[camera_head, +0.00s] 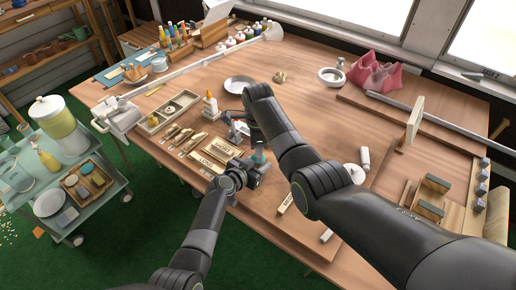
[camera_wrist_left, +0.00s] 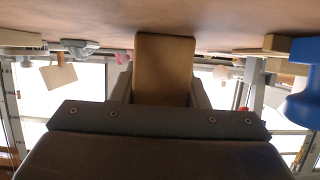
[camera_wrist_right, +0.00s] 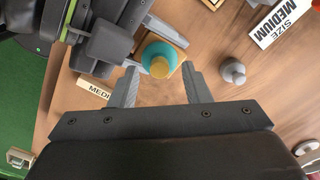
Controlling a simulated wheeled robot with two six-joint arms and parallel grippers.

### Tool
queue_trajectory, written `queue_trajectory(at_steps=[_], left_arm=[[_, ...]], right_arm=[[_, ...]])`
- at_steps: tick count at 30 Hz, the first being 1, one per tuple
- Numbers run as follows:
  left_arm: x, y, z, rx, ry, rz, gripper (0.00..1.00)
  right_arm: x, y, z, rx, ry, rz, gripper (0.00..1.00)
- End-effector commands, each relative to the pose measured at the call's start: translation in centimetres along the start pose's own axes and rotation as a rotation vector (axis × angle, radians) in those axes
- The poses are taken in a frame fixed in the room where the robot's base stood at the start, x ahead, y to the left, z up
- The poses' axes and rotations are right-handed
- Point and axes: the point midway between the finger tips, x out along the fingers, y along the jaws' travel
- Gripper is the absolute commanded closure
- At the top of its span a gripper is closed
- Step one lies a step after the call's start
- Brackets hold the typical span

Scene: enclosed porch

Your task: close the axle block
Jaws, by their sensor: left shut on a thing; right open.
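My left gripper (camera_head: 255,167) is low over the middle of the table, near the front edge. In the left wrist view it is shut on a plain wooden block (camera_wrist_left: 165,68), which I take to be part of the axle block. In the right wrist view a round teal piece with a brass-coloured top (camera_wrist_right: 160,60) stands at the left gripper's fingers, over a wooden edge. My right gripper (camera_wrist_right: 158,72) is open; its two fingertips are on either side of and just short of the teal piece. I cannot tell if they touch it. My right arm hides part of this area in the head view.
Size signs (camera_wrist_right: 283,20) and a grey knob-shaped piece (camera_wrist_right: 232,72) lie close by on the table. A parts tray (camera_head: 174,111), glue bottle (camera_head: 210,106) and metal plate (camera_head: 239,84) are behind. Wooden blocks (camera_head: 432,196) sit at the right. A blue object (camera_wrist_left: 303,80) is near the left gripper.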

Motion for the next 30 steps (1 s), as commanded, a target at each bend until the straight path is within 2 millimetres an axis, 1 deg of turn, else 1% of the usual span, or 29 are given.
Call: queue_trajectory(at_steps=[3, 9, 12, 15, 18, 21, 29, 30], left_arm=[[0.0, 0.0, 0.0, 0.0, -0.001, 0.0, 1.0], [0.0, 0.0, 0.0, 0.0, -0.001, 0.0, 1.0], [0.0, 0.0, 0.0, 0.0, -0.001, 0.0, 1.0], [0.0, 0.0, 0.0, 0.0, -0.001, 0.0, 1.0], [0.0, 0.0, 0.0, 0.0, -0.001, 0.0, 1.0], [0.0, 0.0, 0.0, 0.0, -0.001, 0.0, 1.0], [0.0, 0.0, 0.0, 0.0, 0.0, 0.0, 1.0], [0.0, 0.0, 0.0, 0.0, 0.0, 0.0, 0.56]], right_arm=[[-1.8, -0.1, 0.0, 0.0, -0.002, -0.005, 0.57], [-6.4, -0.1, 0.0, 0.0, -0.001, -0.007, 0.57], [-8.3, -0.1, 0.0, 0.0, -0.001, -0.005, 0.57], [-9.8, -0.1, 0.0, 0.0, 0.0, -0.005, 0.57], [-10.6, -0.1, 0.0, 0.001, 0.0, -0.003, 0.57], [-11.1, -0.1, 0.0, 0.001, 0.0, -0.003, 0.57], [-11.1, 0.0, 0.0, 0.001, 0.0, -0.002, 0.57], [-11.1, 0.0, 0.0, 0.001, 0.0, -0.002, 0.57]])
